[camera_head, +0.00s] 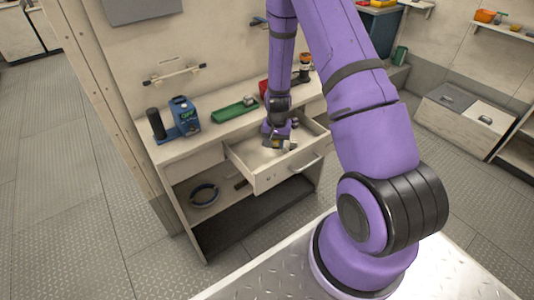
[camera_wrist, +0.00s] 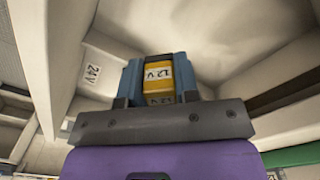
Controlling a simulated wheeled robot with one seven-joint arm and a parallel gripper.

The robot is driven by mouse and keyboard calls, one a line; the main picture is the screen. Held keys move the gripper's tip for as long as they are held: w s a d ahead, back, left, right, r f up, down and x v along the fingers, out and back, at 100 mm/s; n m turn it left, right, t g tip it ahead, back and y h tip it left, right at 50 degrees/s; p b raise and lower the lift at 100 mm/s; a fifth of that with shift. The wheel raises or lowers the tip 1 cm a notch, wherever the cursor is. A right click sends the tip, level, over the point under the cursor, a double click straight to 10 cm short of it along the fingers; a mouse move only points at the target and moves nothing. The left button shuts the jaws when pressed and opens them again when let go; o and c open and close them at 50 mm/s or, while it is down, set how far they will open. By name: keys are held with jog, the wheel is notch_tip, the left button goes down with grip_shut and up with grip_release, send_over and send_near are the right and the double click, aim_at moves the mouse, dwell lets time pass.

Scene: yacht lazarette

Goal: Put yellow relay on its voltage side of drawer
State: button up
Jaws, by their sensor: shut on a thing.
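My gripper (camera_head: 277,138) is inside or just above the open drawer (camera_head: 262,182) of the workbench. In the wrist view its two blue fingers (camera_wrist: 160,70) are shut on the yellow relay (camera_wrist: 158,75), one on each side. A white label on the relay reads 12V. The drawer's pale interior (camera_wrist: 225,40) fills much of the wrist view. A 24V label (camera_wrist: 93,73) shows inside it, left of the relay. No 12V label on the drawer is visible. In the head view the relay is too small and covered to make out clearly.
On the bench top stand a green tray (camera_head: 235,110), a blue device (camera_head: 184,115) and a black cylinder (camera_head: 156,124), behind and left of the drawer. A dark coil (camera_head: 204,194) lies on the shelf below. The drawer's raised walls surround my gripper.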

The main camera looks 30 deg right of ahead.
aim_at(276, 154)
jog(key=shift+f, duration=2.9)
jog(key=shift+f, duration=0.1)
jog(key=o, duration=0.9)
